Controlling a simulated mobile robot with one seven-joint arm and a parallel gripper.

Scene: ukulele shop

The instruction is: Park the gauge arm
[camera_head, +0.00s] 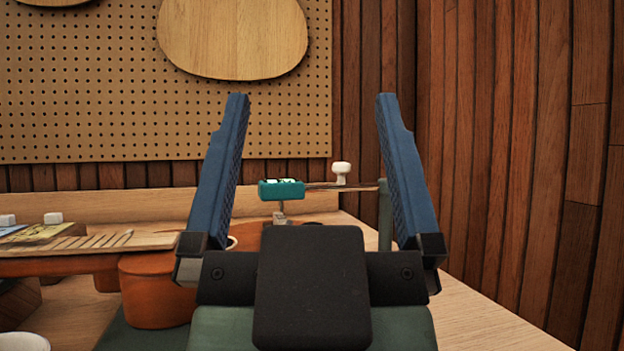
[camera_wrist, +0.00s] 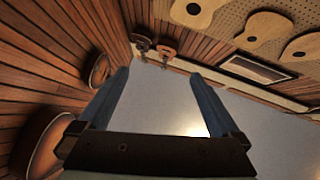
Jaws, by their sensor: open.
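The gauge arm (camera_head: 358,186) is a thin horizontal bar in the head view. It runs left from an upright green post (camera_head: 385,215), which my right finger partly covers. A white knob (camera_head: 341,170) stands up from the bar. A teal block (camera_head: 281,190) with small pale windows is at its left end, with a small pale piece below it. My gripper (camera_head: 312,97) is open and empty, fingers pointing up. In the picture the gauge lies between its fingers, seemingly farther back. The wrist view, past the gripper (camera_wrist: 160,74), does not show the gauge.
A pegboard (camera_head: 90,100) with a pale ukulele-shaped board (camera_head: 232,35) is behind. A plank wall (camera_head: 520,130) bounds the right. Bare bench top (camera_head: 485,315) shows at lower right.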

